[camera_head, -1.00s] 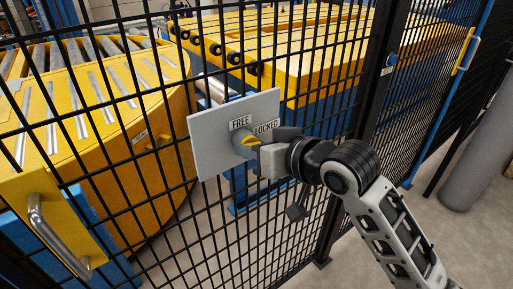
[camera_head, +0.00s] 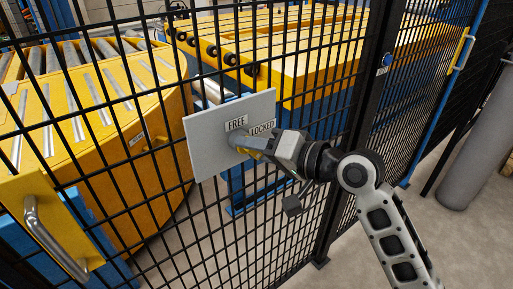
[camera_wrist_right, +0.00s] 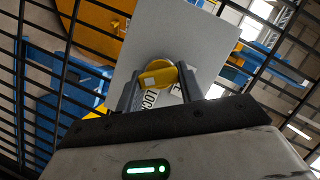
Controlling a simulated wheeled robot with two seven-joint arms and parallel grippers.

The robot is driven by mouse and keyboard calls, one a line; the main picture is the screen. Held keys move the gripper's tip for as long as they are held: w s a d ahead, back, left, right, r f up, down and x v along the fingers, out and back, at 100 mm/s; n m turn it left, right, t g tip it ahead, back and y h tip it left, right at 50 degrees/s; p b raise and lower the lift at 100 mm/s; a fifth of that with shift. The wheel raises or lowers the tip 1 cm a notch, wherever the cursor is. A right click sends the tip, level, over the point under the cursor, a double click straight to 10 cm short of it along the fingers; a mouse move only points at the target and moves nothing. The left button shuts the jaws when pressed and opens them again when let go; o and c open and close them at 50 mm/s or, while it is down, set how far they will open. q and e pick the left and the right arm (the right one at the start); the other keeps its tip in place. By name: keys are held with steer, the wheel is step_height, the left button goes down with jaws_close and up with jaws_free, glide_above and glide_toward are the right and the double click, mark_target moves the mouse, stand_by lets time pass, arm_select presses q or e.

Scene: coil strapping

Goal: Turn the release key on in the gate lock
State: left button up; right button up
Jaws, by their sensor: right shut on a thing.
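The grey gate lock plate (camera_head: 205,150) is on the black mesh fence, with a FREE label (camera_head: 236,123) and a LOCKED label (camera_head: 262,129). A round lock barrel stands out from the plate below the labels. The yellow release key (camera_head: 249,153) is at the barrel, partly hidden by my gripper. My right gripper (camera_head: 256,146) is shut on the key. In the right wrist view the yellow key (camera_wrist_right: 160,76) sits between the two fingers, in front of the plate (camera_wrist_right: 195,32). My left gripper is not in view.
The black mesh fence (camera_head: 170,225) runs across the view. Behind it are a yellow roller conveyor (camera_head: 145,180) and yellow slatted beds (camera_head: 310,75). A yellow panel with a metal handle (camera_head: 45,230) is at lower left. A grey cylinder (camera_head: 475,165) stands at right.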

steer(key=m+y, duration=0.2)
steer(key=m, duration=0.1)
steer(key=shift+f, duration=0.2)
steer(key=o, duration=1.2)
steer(key=shift+r, duration=0.1)
steer(key=shift+o, duration=0.8)
steer(key=shift+w+a, duration=0.15)
steer(key=o, duration=0.3)
steer(key=s+d, duration=0.3)
steer(key=s, duration=0.2)
steer(key=shift+d, duration=0.4)
